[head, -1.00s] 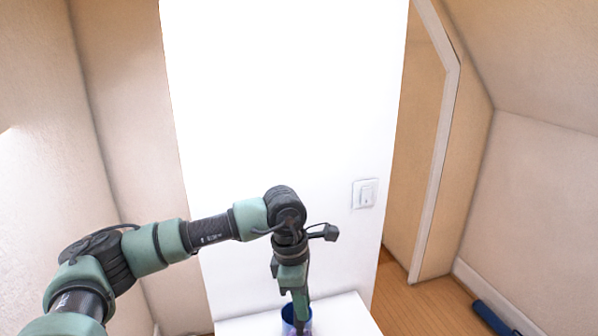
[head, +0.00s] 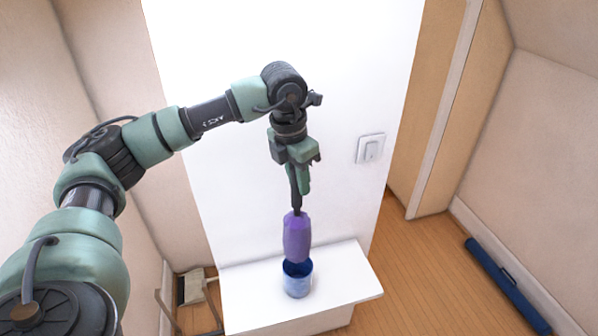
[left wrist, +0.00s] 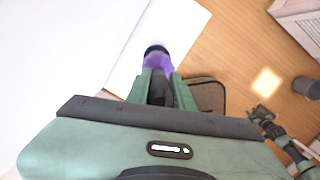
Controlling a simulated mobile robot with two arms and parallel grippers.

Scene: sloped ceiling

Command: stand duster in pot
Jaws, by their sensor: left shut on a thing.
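The duster (head: 297,238) has a purple head and a dark handle. My left gripper (head: 299,192) is shut on the handle, with the head hanging down almost upright. The blue pot (head: 298,285) stands on the white table, and its mouth is right below the duster's head. The lower end of the head meets the pot's far rim in the picture; I cannot tell whether it is inside. The left wrist view shows the purple head (left wrist: 159,62) beyond the fingers, with the pot's dark rim (left wrist: 156,48) behind it. My right gripper (left wrist: 262,116) shows small there; its jaws are unclear.
The white table (head: 345,283) stands against a white wall with a light switch (head: 370,148). A long blue object (head: 507,285) lies on the wooden floor at right. A small metal-framed item (head: 190,290) stands left of the table.

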